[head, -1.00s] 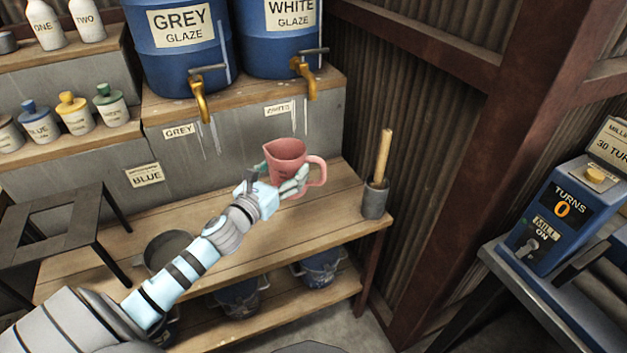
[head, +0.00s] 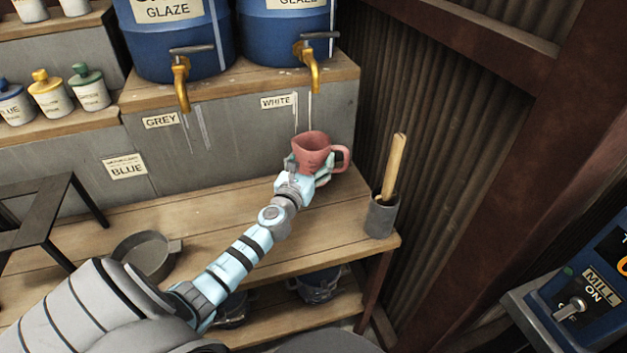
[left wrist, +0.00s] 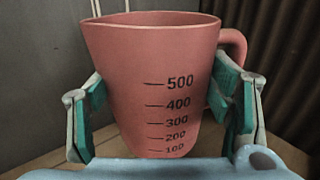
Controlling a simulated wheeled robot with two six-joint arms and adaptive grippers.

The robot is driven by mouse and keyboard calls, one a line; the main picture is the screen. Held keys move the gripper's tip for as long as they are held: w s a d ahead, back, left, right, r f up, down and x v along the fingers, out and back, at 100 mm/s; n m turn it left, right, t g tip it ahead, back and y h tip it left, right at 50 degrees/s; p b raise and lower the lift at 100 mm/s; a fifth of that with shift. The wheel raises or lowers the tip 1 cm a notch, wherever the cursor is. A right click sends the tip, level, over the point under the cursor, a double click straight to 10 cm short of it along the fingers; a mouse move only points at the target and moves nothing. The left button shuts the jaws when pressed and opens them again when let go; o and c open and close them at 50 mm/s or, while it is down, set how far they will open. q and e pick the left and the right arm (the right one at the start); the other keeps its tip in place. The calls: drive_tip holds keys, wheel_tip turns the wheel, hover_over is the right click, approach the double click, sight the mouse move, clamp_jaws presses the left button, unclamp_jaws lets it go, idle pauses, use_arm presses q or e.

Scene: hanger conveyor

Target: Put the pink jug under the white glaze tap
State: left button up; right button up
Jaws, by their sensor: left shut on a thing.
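The pink jug (head: 314,150) is upright in my left gripper (head: 308,174), below the brass white glaze tap (head: 310,68) in the head view. I cannot tell whether the jug touches the bench. In the left wrist view the jug (left wrist: 155,75) fills the middle, with marks up to 500 and its handle to the right. The left gripper's green-padded fingers (left wrist: 160,112) are shut on its two sides. The tap belongs to the blue white glaze drum (head: 285,35). My right gripper is not in view.
The grey glaze tap (head: 181,85) is to the left. A grey pot with a wooden stick (head: 381,217) stands right of the jug on the wooden bench (head: 235,235). A shallow pan (head: 147,255) and a black stand (head: 35,225) are at left. The mill's control box (head: 590,290) is at right.

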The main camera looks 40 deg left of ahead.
use_arm(q)
drive_tip(key=f, duration=0.1)
drive_tip(key=f+b, duration=0.2)
drive_tip(key=shift+w+f, duration=0.3)
drive_tip(key=shift+f, duration=0.1)
drive_tip(key=shift+w+r, duration=0.1)
drive_tip(key=shift+w, duration=0.05)
drive_tip(key=shift+r, duration=0.1)
drive_tip(key=o, duration=1.2)
drive_tip(key=shift+f, duration=0.2)
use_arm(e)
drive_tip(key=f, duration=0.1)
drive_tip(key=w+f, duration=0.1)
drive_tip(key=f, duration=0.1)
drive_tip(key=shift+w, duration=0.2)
use_arm(q)
drive_tip(key=shift+r, duration=0.1)
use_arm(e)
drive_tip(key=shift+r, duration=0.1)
